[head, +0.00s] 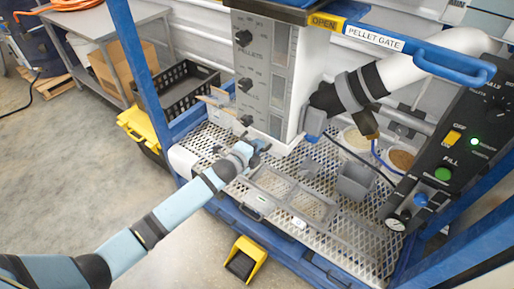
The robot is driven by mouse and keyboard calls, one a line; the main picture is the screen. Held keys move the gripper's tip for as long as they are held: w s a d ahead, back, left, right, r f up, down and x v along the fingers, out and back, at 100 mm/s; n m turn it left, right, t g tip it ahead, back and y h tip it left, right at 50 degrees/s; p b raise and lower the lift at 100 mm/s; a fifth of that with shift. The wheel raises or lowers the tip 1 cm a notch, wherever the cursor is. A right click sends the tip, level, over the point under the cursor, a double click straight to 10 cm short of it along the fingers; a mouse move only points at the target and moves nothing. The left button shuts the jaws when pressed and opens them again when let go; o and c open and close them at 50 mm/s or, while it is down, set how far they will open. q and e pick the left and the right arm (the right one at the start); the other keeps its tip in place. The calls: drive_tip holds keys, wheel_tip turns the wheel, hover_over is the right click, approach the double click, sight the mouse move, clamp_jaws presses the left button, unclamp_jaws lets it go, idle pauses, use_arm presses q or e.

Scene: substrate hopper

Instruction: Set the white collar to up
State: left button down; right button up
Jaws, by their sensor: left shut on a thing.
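The hopper (312,50) is a tall white housing with a grey front, black knobs and clear windows. My left gripper (258,147) is at the lower front edge of this housing, above the mesh deck. It is shut on a small part there, which appears to be the white collar. The fingers cover most of this part, so whether it stands up or down cannot be told. My left arm reaches in from the lower left.
A grey cup (354,181) and a framed screen (290,197) are on the mesh deck (335,240). A black control panel (455,150) stands at the right. A blue handle (455,66) juts out above. A yellow pedal (245,259) is on the floor.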

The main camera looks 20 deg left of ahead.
use_arm(q)
drive_tip(key=shift+w+r, duration=0.15)
drive_tip(key=shift+r, duration=0.2)
drive_tip(key=c, duration=1.2)
unclamp_jaws()
drive_tip(key=shift+f, duration=0.1)
drive_tip(key=b+v, duration=0.1)
drive_tip(key=v, duration=1.3)
drive_tip(key=s+d+f+n+g+y+p, duration=0.1)
drive_tip(key=s+f+n, duration=0.3)
drive_tip(key=s+n, duration=0.5)
drive_tip(key=s+d+f+n+g+y+p, duration=0.1)
drive_tip(key=s+f+n+g+p, duration=0.1)
drive_tip(key=s+n, duration=0.8)
wheel_tip(320, 180, down, 3)
drive_tip(key=s+p, duration=0.1)
drive_tip(key=s, duration=0.1)
drive_tip(key=shift+s+d+r+g, duration=0.2)
drive_tip(key=shift+s+d+g, duration=0.1)
drive_tip(key=shift+s+d, duration=0.1)
